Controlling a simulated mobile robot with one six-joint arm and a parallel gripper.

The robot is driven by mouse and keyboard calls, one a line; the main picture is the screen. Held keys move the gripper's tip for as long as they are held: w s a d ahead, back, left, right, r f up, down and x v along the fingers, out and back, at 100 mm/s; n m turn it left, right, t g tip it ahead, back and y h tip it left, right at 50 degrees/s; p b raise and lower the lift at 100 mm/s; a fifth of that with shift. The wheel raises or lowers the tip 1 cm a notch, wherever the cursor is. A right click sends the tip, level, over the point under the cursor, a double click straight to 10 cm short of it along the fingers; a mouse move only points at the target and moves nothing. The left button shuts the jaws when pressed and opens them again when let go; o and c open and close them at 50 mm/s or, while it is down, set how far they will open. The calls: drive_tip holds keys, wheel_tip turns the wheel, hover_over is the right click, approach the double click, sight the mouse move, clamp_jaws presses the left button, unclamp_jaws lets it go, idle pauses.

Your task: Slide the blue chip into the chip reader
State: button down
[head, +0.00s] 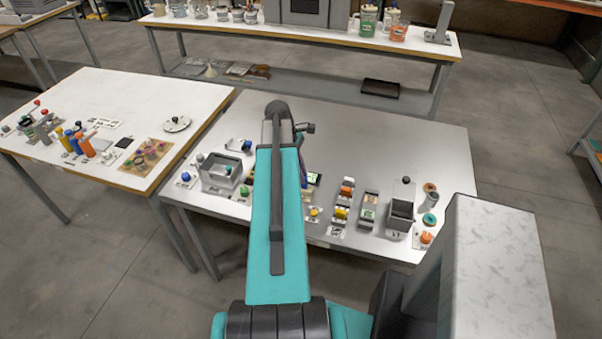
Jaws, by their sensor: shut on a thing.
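My gripper is hidden behind my own teal arm, which reaches out over the middle of the grey table; its fingers and anything between them do not show. I cannot make out the blue chip.
On the grey table (400,140), a grey open box (220,172) stands left of my arm. Right of it are colored blocks (345,190), a dark open-topped box (401,212) and a green ring (429,219). The table's back right is clear.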

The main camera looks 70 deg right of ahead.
drive_tip(key=shift+f+b, duration=0.55)
drive_tip(key=shift+f, duration=0.9)
idle(0.4)
drive_tip(key=c, duration=1.7)
unclamp_jaws()
drive_tip(key=shift+o, duration=0.2)
drive_tip(key=shift+r, duration=0.1)
drive_tip(key=b+v, duration=0.3)
drive_tip(key=v, duration=1)
drive_tip(key=shift+r+b, duration=0.3)
drive_tip(key=shift+b, duration=0.05)
drive_tip(key=shift+w, duration=0.15)
